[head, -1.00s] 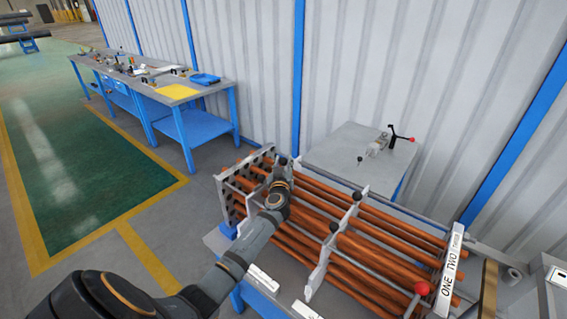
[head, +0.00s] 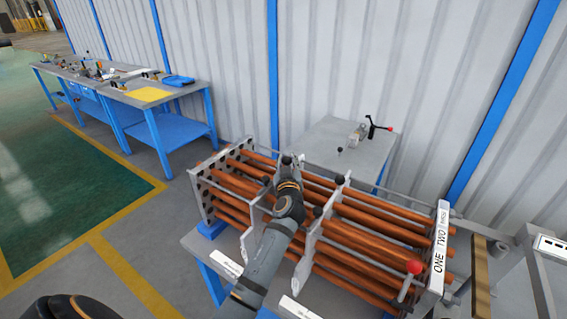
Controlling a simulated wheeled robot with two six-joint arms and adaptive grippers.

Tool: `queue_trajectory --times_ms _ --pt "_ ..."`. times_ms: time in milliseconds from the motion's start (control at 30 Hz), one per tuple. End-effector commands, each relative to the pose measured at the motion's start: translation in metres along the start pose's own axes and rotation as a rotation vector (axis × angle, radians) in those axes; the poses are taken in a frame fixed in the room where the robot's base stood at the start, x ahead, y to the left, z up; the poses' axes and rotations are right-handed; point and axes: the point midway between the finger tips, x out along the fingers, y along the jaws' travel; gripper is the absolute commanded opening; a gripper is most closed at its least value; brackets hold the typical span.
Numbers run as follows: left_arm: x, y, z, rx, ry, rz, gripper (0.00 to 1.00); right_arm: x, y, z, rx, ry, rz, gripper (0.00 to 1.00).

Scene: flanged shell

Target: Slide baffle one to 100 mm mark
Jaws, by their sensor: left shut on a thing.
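The rig holds copper tubes (head: 370,233) running between a perforated end plate (head: 203,195) at left and a white plate marked ONE TWO (head: 440,238) at right. Baffle one (head: 252,226) is a pale upright plate across the tubes, nearer the left end plate, partly hidden by my arm. My left gripper (head: 288,165) is over its top edge, shut, apparently on its black knob; the fingertips hide the contact. A second baffle (head: 305,252) with black knobs stands a short way to the right. Mark numbers cannot be read. My right gripper is not in view.
A lever with a red ball (head: 414,267) stands at the front right of the rig. A grey table (head: 330,138) with a small clamp (head: 358,134) is behind, against the wall. Blue workbenches (head: 180,98) stand at the far left. White labels (head: 226,263) lie along the front edge.

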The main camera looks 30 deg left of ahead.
Motion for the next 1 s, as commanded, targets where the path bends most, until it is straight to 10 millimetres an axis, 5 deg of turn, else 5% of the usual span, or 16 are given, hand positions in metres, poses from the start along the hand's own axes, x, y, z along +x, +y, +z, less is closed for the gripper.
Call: queue_trajectory --times_ms 67,100,267,600,1000 --pt "0.0 -0.002 0.004 0.002 -0.007 -0.005 0.0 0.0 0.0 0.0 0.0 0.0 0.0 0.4" --pt "0.0 -0.002 0.004 0.002 -0.008 -0.005 0.3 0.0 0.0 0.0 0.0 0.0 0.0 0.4" --pt "0.0 -0.002 0.003 0.001 -0.005 -0.004 0.51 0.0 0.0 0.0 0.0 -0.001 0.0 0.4" --pt "-0.004 -0.001 0.002 0.0 -0.004 -0.002 0.52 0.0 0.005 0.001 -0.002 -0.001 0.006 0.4" --pt "-0.07 -0.001 0.003 -0.003 -0.006 -0.003 0.52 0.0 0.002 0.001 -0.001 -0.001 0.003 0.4"
